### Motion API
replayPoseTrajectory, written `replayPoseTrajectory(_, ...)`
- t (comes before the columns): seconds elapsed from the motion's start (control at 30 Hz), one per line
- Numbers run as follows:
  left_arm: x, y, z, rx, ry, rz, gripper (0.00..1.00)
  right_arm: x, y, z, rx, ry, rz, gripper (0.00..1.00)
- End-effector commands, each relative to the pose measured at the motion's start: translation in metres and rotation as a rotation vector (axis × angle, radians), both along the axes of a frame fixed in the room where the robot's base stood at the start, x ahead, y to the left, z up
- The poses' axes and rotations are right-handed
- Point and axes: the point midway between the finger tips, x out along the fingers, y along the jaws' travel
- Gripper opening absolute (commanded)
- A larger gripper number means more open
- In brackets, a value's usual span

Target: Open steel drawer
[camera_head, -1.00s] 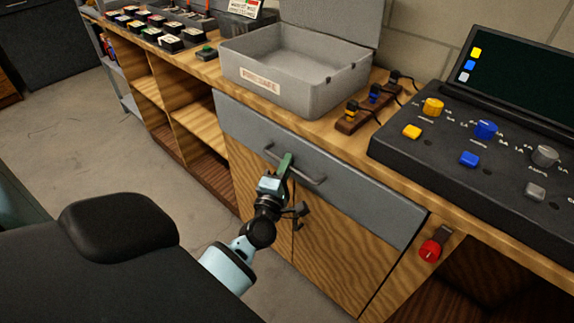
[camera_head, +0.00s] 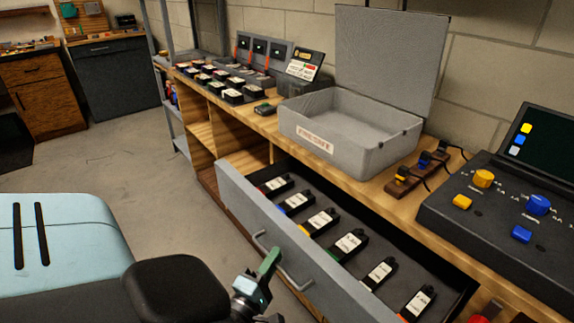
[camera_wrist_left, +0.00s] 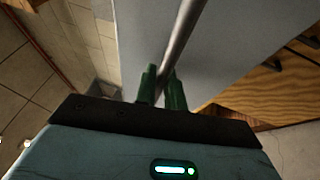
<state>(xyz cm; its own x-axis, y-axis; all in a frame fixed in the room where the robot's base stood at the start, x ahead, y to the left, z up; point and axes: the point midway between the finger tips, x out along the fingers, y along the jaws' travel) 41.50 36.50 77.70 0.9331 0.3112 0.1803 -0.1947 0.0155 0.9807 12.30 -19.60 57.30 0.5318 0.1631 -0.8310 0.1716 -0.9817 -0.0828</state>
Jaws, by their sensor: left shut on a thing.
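The steel drawer (camera_head: 310,252) under the workbench is pulled well out in the head view. Several labelled black battery-like packs (camera_head: 320,221) lie in a row inside it. Its bar handle (camera_head: 285,262) is on the grey front. My left gripper (camera_head: 268,264) is at the handle, its green fingers shut on the bar. In the left wrist view the two green fingers (camera_wrist_left: 161,88) stand either side of the handle bar (camera_wrist_left: 182,42), close to the grey drawer front (camera_wrist_left: 225,45). My right gripper is in neither current view.
An open grey metal box (camera_head: 350,140) stands on the wooden bench above the drawer. A black control panel (camera_head: 500,215) with knobs is at right. Several small chargers or packs (camera_head: 215,82) stand at the back left. Floor (camera_head: 105,135) to the left is clear.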

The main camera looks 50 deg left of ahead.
Motion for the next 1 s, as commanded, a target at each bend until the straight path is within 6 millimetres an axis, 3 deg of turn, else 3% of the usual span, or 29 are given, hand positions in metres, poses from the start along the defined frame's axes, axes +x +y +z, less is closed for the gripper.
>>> replayPoseTrajectory(0.53,-0.01,0.0,0.0,0.0,0.001,-0.003,0.0,0.005,0.0,0.001,0.0,-0.01,0.0,0.36)
replayPoseTrajectory(0.57,-0.01,0.0,0.0,0.0,0.001,-0.003,0.13,0.005,0.0,0.001,0.0,-0.009,0.0,0.36)
replayPoseTrajectory(0.6,-0.01,0.0,0.0,0.0,0.001,-0.003,0.19,0.004,0.0,0.001,0.0,-0.008,0.0,0.36)
replayPoseTrajectory(1.0,-0.017,-0.002,-0.003,0.0,0.003,-0.002,0.19,-0.003,0.0,-0.002,0.0,0.006,0.0,0.36)
